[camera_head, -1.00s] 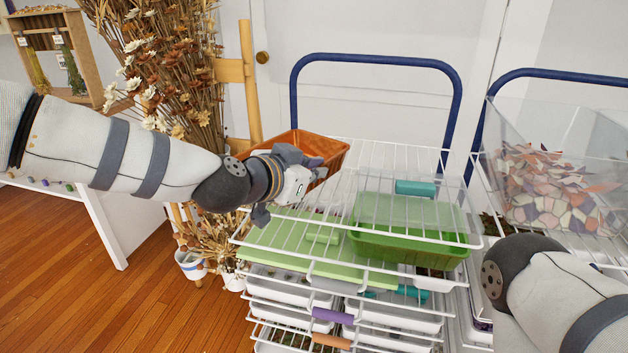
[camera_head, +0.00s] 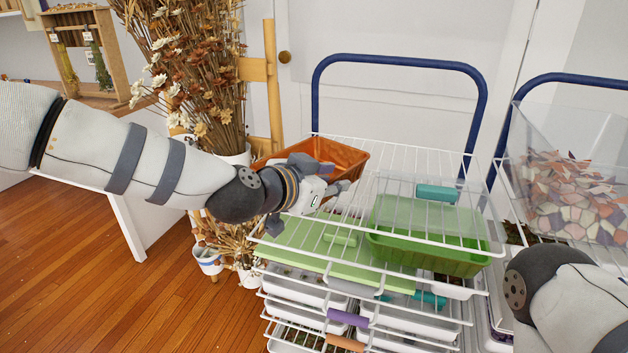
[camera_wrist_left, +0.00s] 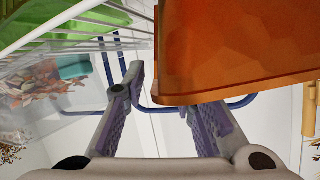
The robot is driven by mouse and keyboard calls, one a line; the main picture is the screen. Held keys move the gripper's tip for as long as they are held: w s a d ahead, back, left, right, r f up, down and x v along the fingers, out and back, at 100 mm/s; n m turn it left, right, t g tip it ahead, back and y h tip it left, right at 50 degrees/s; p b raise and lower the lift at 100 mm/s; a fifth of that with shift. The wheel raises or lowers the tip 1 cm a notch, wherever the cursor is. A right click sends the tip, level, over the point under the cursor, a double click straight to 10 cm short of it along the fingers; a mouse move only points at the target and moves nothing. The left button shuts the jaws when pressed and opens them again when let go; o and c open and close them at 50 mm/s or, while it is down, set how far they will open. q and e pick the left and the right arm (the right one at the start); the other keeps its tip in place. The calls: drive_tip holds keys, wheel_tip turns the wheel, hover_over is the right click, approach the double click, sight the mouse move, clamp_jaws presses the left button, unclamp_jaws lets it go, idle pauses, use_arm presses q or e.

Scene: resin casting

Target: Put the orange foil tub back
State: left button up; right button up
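The orange foil tub (camera_head: 345,157) sits at the back left of the white wire rack's top shelf (camera_head: 410,232). My left gripper (camera_head: 338,178) is at the tub's near side and covers part of it. In the left wrist view the tub's orange wall (camera_wrist_left: 235,50) fills the upper right. The left gripper (camera_wrist_left: 165,95) shows there with its fingers apart, and the tub's edge overlaps the tip of one finger. I cannot tell whether they touch. My right gripper is out of view; only part of that arm shows at lower right.
A green tub (camera_head: 430,253) stands under the top wires, with a light green lid or tray (camera_head: 330,247) beside it. White drawers are below. A clear bin of shards (camera_head: 570,190) is at right. Dried flowers (camera_head: 190,80) stand behind my left arm. The shelf's right part looks clear.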

use_arm(q)
drive_tip(key=p+v, duration=0.2)
drive_tip(key=v, duration=0.8)
drive_tip(key=s+a+f+n+g+y, duration=0.2)
drive_tip(key=s+a+f+g, duration=0.15)
drive_tip(key=s+f, duration=0.75)
drive_tip(key=s+a+f+n+g+y, duration=0.1)
drive_tip(key=s+a+f+n+g, duration=0.2)
drive_tip(key=s+f, duration=0.85)
drive_tip(key=s+a+f+n+g+y, duration=0.1)
drive_tip(key=s+a+f+g, duration=0.1)
drive_tip(key=s, duration=0.5)
drive_tip(key=s+a+f+n+g+y, duration=0.2)
drive_tip(key=s+a+f, duration=0.2)
drive_tip(key=s+a, duration=0.2)
drive_tip(key=s+a+f+n+g+y, duration=0.1)
drive_tip(key=s+a+f+g, duration=0.2)
drive_tip(key=s, duration=0.6)
drive_tip(key=shift+s+a+f+n+y+p, duration=0.4)
drive_tip(key=shift+a+f, duration=0.1)
drive_tip(key=shift+a, duration=0.4)
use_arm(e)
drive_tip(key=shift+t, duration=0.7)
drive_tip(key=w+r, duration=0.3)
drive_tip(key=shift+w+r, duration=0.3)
